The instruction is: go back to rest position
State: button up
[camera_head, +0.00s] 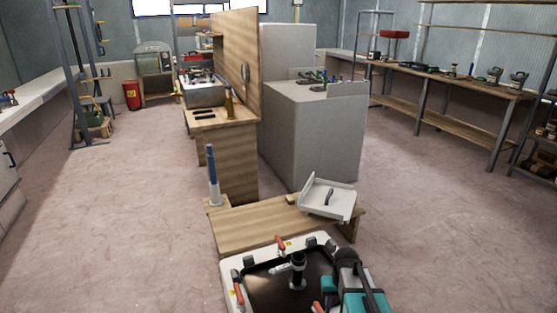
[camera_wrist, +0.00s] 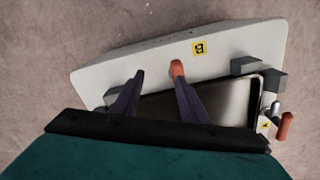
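My gripper (camera_wrist: 158,88) shows in the wrist view with its two dark fingers spread apart and nothing between them. It is over a white frame (camera_wrist: 130,68) with a yellow label (camera_wrist: 199,48). The tip of an orange-red handle (camera_wrist: 177,69) shows beside the right finger. In the head view, the same kind of white-rimmed frame (camera_head: 228,268) with a dark inner tray (camera_head: 262,291) is at the bottom, with red-handled clamps on its rim. My teal and dark arm parts cover its right side; the fingertips cannot be made out there.
A low wooden bench (camera_head: 245,229) stands just beyond the frame, bearing a white tray (camera_head: 318,208) and a blue upright tool (camera_head: 212,165). Behind it are a grey block (camera_head: 310,135) and a wooden partition (camera_head: 236,50).

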jog(key=s+a, duration=0.3)
jog(key=s, duration=0.4)
jog(key=s+f+g, duration=0.5)
jog(key=s+f, duration=1.5)
jog(key=s, duration=0.4)
notch_tip(320, 180, up, 14)
jog(key=s+p, duration=0.1)
jog(key=p, duration=1.1)
jog(key=shift+a+f, duration=0.15)
jog(key=shift+a, duration=0.05)
